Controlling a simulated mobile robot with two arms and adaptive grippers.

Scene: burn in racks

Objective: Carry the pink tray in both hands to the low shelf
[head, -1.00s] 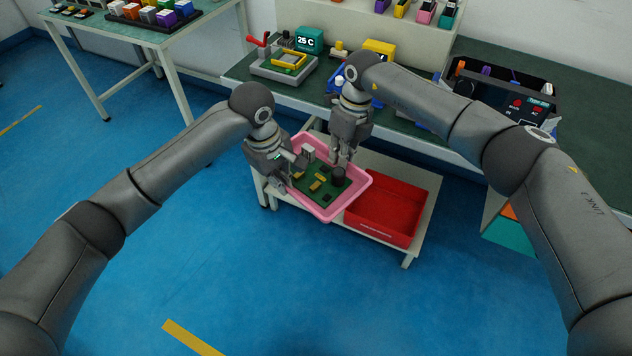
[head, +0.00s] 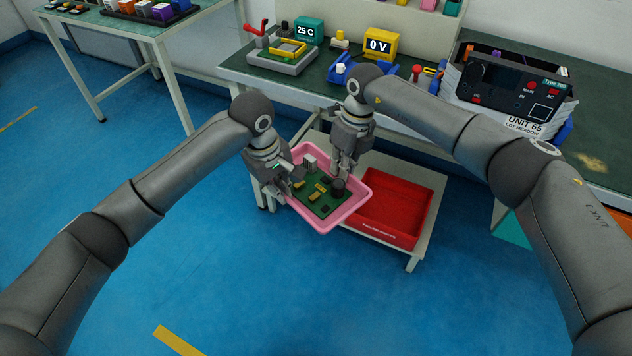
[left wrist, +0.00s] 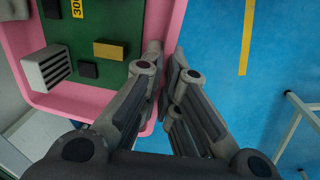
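The pink tray (head: 322,226) is held in front of me and carries a green circuit board (head: 312,203) with yellow, grey and black parts. My left gripper (head: 287,185) is at its left rim. In the left wrist view, the fingers (left wrist: 164,66) close on the pink wall (left wrist: 158,112), with blue floor beyond. My right gripper (head: 343,172) is at the tray's back right rim, its fingertips partly hidden. The low shelf (head: 424,236) is a pale low stand under the bench. The tray overlaps its left part in view; the gap between them is hard to judge.
A red bin (head: 395,208) takes up the right of the shelf, just right of the tray. The green-topped bench (head: 400,117) above holds a clamp fixture, small displays and an instrument box (head: 512,90). Blue floor (head: 250,290) is free in front.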

